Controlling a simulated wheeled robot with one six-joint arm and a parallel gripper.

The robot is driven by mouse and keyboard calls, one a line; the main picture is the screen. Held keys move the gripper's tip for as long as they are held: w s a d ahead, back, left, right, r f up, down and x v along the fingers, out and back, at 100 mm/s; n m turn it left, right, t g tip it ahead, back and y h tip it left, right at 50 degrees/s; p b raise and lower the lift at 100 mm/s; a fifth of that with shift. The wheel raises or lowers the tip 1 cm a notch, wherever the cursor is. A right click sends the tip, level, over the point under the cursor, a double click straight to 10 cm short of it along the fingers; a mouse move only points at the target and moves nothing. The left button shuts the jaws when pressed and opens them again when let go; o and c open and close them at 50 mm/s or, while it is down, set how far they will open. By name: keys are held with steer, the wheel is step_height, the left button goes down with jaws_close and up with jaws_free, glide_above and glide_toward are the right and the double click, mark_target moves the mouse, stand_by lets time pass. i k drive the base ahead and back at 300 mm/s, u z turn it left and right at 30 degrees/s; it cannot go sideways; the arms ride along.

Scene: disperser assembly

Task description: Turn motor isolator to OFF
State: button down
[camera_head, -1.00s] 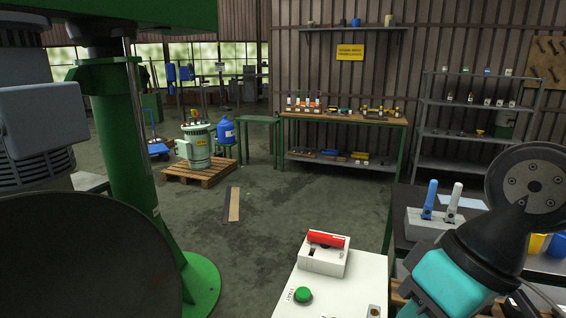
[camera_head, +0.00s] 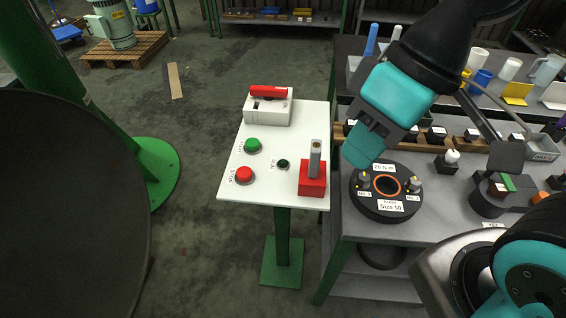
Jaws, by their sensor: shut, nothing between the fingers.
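A white box with a red handle (camera_head: 268,91), which looks like the motor isolator, sits at the back of a white panel (camera_head: 240,185) on a green post. The handle lies roughly crosswise on the box; any position marks are too small to read. My gripper (camera_head: 360,150) is right of the panel, above the bench edge, pointing down and left. It is shut and empty, clear of the handle.
The panel also bears a green button (camera_head: 253,145), a red STOP button (camera_head: 244,174), a small dark RUN lamp (camera_head: 283,164) and a red block with an upright grey piece (camera_head: 313,180). A crowded bench (camera_head: 350,220) stands at right. A large dark bowl edge (camera_head: 70,220) fills the left.

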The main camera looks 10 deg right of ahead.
mark_target(269, 93)
steer(key=k, duration=0.6)
steer(key=u, duration=0.75)
steer(key=i, duration=0.9)
steer(key=u, duration=0.25)
